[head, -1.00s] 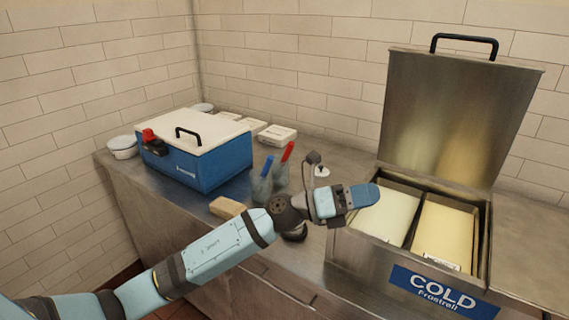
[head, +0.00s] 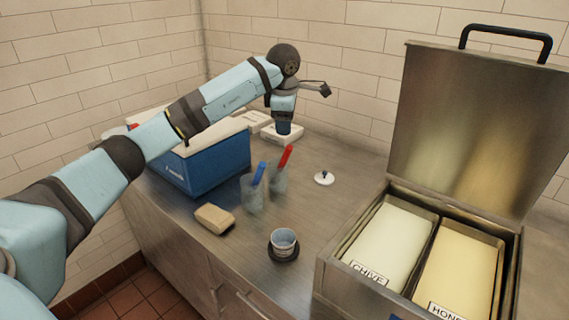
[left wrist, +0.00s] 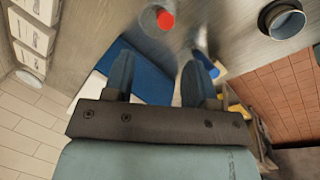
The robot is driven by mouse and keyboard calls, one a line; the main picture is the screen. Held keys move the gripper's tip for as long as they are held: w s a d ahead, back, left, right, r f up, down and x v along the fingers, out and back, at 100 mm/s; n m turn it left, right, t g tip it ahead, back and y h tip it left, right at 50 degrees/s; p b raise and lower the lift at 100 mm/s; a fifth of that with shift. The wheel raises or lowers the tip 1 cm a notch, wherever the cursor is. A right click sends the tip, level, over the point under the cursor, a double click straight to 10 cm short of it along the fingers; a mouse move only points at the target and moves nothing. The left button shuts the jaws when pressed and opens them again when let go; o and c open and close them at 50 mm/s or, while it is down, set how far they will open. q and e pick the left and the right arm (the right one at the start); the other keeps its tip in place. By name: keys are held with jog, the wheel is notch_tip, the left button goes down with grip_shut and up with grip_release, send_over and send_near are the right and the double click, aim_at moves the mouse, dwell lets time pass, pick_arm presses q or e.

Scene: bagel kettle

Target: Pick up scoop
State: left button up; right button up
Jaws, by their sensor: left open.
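A red-handled tool (head: 285,158) and a blue-handled tool (head: 258,173) stand upright in two clear holders on the steel counter (head: 330,215). Their lower ends are hard to make out, so I cannot tell which is the scoop. The red handle also shows at the top of the left wrist view (left wrist: 165,18). My left gripper (head: 284,130) points down, above and behind the holders. In the left wrist view its two fingers (left wrist: 160,80) are apart with nothing between them. My right gripper is in neither view.
A blue cooler (head: 215,165) stands left of the holders, white boxes (head: 283,134) behind. A tan block (head: 214,218), a small cup (head: 284,241) and a white lid (head: 323,178) lie around them. An open cold box (head: 345,285) with two tubs stands right.

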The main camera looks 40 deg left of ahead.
aim_at(289, 153)
pick_arm(q)
jog(key=x, duration=0.5)
jog(key=shift+w+f, duration=0.1)
jog(key=shift+f, duration=0.2)
jog(key=shift+d+x, duration=0.2)
jog(key=shift+x, duration=0.7)
jog(key=shift+d+x, duration=0.2)
jog(key=shift+x, duration=0.7)
jog(key=shift+d+x, duration=0.2)
jog(key=shift+x, duration=0.7)
jog(key=c, duration=1)
